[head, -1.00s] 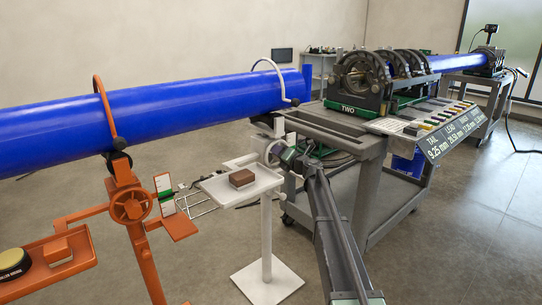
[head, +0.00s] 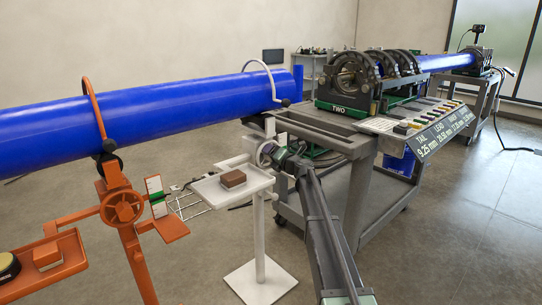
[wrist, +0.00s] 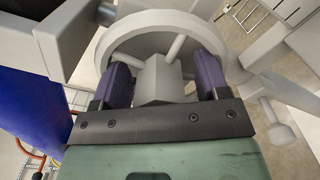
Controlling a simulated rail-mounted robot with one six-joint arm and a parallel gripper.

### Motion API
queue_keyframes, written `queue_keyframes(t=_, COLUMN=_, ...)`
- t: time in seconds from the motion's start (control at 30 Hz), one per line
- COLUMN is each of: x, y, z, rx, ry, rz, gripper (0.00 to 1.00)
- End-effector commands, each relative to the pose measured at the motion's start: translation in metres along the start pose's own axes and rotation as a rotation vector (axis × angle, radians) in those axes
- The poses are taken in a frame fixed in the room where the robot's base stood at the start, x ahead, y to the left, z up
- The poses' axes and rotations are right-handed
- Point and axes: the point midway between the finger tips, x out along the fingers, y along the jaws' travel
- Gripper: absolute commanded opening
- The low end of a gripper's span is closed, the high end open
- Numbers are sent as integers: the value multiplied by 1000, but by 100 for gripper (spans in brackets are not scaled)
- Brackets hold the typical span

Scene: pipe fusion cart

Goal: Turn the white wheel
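The white wheel (wrist: 160,20) fills the upper middle of the wrist view, with its spokes and blocky hub (wrist: 160,80) facing me. My gripper (wrist: 162,66) is at the wheel, with its two dark purple fingers apart, one on each side of the hub. Narrow gaps show between the fingers and the hub. The fingertips reach in at the rim; I cannot tell whether they touch it or a spoke. In the head view the wheel (head: 265,153) is small and partly hidden by my gripper (head: 281,157), beside the white stand (head: 262,240).
A brown block (head: 233,179) lies on the white stand's tray. An orange stand with its own wheel (head: 122,208) is at left. A long blue pipe (head: 190,112) runs above both stands. The grey cart (head: 350,150) is close on the right.

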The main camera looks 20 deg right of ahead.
Motion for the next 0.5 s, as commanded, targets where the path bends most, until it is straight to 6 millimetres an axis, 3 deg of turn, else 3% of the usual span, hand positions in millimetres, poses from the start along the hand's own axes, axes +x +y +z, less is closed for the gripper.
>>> queue_keyframes(t=0.17, x=-4, y=0, z=0, rx=0, ry=-1, rz=0, gripper=68)
queue_keyframes(t=0.27, x=-17, y=0, z=0, rx=0, ry=-2, rz=-1, gripper=68)
queue_keyframes(t=0.5, x=-75, y=1, z=-2, rx=0, ry=-2, rz=-1, gripper=68)
